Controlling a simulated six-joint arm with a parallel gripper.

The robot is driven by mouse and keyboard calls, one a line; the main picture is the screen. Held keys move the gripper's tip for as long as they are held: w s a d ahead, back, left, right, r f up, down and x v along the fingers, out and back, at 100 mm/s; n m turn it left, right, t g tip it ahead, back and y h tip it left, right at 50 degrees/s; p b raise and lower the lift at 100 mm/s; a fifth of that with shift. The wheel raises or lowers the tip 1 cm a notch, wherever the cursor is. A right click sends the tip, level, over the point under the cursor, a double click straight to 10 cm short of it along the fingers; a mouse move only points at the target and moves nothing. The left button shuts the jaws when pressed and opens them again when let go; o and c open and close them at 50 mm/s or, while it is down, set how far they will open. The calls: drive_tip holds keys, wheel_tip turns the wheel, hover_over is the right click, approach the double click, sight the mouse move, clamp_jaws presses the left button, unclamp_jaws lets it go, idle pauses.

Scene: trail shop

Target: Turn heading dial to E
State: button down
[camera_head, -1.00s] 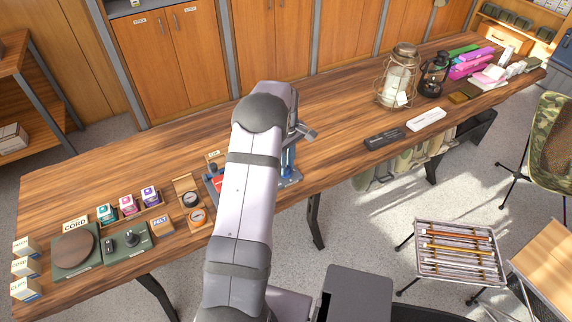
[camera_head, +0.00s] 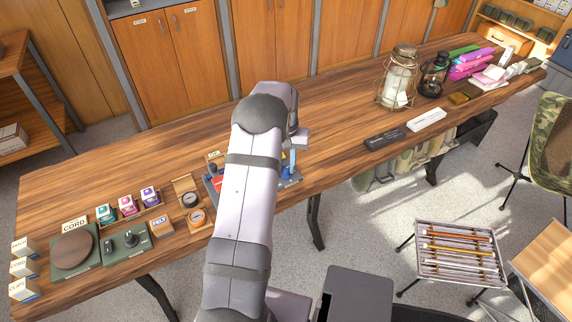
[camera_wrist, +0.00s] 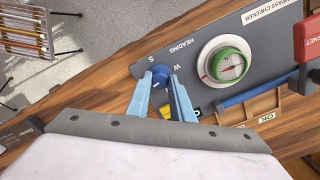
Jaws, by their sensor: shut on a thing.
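The heading dial (camera_wrist: 160,76) is a small blue knob on the grey compass checker panel (camera_wrist: 262,36) in the wrist view. My gripper (camera_wrist: 163,82) is shut on it, with one light blue finger on each side. The letters S and W and the word HEADING show on the panel beside the dial. The fingers hide the other markings, and I cannot tell which letter the dial points to. A compass (camera_wrist: 224,65) with a green ring and a red needle sits on the panel to the right. In the head view my arm covers most of the panel.
A wooden tray with an OK label (camera_wrist: 266,117) lies near. In the head view, small boxes and an orange-ringed compass (camera_head: 197,217) stand left; lanterns (camera_head: 400,78) stand far right.

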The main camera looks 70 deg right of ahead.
sight(286, 168)
drive_tip(key=shift+m, duration=0.8)
drive_tip(key=c, duration=1.6)
unclamp_jaws()
drive_tip(key=shift+o, duration=0.2)
drive_tip(key=shift+r+b, duration=1)
drive_tip(key=shift+r, duration=2.75)
